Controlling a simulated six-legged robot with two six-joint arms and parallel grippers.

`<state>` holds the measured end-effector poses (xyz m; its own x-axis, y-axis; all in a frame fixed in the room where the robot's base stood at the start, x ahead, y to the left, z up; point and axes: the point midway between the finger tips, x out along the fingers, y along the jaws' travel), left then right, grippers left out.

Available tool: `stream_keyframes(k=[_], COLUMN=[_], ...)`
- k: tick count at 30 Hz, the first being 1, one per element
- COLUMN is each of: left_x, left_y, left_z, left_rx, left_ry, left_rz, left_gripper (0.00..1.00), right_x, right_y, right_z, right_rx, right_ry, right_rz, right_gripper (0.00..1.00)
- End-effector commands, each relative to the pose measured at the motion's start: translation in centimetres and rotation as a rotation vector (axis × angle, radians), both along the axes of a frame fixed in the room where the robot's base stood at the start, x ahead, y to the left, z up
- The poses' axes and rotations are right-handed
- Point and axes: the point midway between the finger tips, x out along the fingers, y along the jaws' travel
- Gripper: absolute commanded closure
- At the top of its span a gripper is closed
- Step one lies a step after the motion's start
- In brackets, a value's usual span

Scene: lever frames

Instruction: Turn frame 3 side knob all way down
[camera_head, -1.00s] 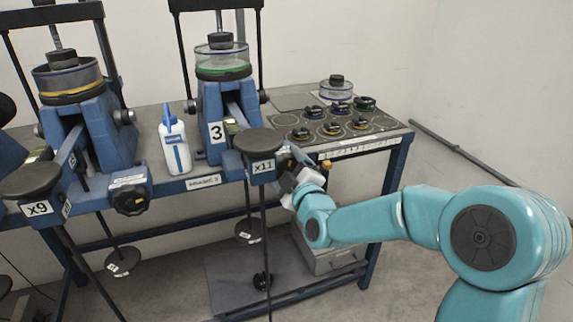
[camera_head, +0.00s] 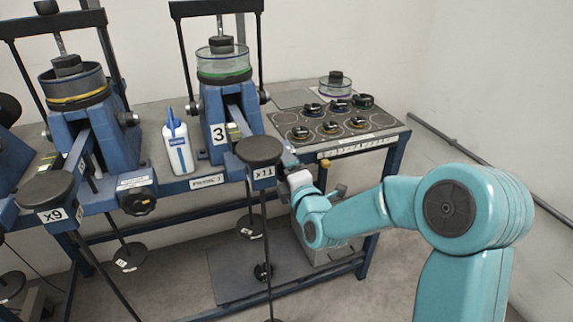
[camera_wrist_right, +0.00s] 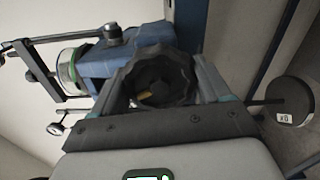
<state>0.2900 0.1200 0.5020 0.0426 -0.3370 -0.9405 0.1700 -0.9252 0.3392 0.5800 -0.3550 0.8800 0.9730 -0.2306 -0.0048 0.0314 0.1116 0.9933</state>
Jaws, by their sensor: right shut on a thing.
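Frame 3 (camera_head: 213,118) is a blue lever frame on the bench, marked "3", with a green-banded clear cylinder (camera_head: 222,66) on top. Its lever ends at a round black pad (camera_head: 259,150) tagged "x11". My right gripper (camera_head: 287,162) is at the right side of frame 3, just past the lever end. In the right wrist view the black scalloped side knob (camera_wrist_right: 160,72) sits between the two fingers of my right gripper (camera_wrist_right: 163,82), and they are shut on it. In the head view the knob is hidden behind the lever end and gripper. My left gripper is not in view.
A white bottle (camera_head: 177,146) stands on the bench left of frame 3. Another blue frame (camera_head: 97,133) with an "x9" pad (camera_head: 46,190) is further left. Several dark weights (camera_head: 331,127) lie on the right bench panel. A rod with a disc (camera_head: 263,272) hangs below the x11 pad.

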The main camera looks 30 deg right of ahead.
Motion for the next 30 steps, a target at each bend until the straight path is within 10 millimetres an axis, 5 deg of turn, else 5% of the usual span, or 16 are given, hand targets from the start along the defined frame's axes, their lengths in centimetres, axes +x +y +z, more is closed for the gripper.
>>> stream_keyframes(k=[6, 7, 9, 18, 30], left_x=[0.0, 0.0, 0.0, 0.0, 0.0], left_y=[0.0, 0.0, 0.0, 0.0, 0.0], left_z=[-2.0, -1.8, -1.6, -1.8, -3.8], left_rx=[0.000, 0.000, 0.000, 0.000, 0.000], left_ry=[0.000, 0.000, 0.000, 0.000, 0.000], left_rz=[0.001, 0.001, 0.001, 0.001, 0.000], left_gripper=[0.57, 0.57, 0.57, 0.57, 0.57], right_x=[0.0, 0.0, 0.0, -0.3, -5.1], right_y=[-0.1, -0.1, -0.1, -0.1, 1.1], right_z=[-0.2, -0.1, 0.0, 0.0, -0.1], right_rx=[-0.321, -0.326, -0.322, -0.319, -0.318], right_ry=[0.070, 0.073, 0.072, 0.070, 0.068], right_rz=[-0.003, -0.003, -0.003, -0.003, -0.004], right_gripper=[0.78, 0.17, 0.04, 0.04, 0.04])
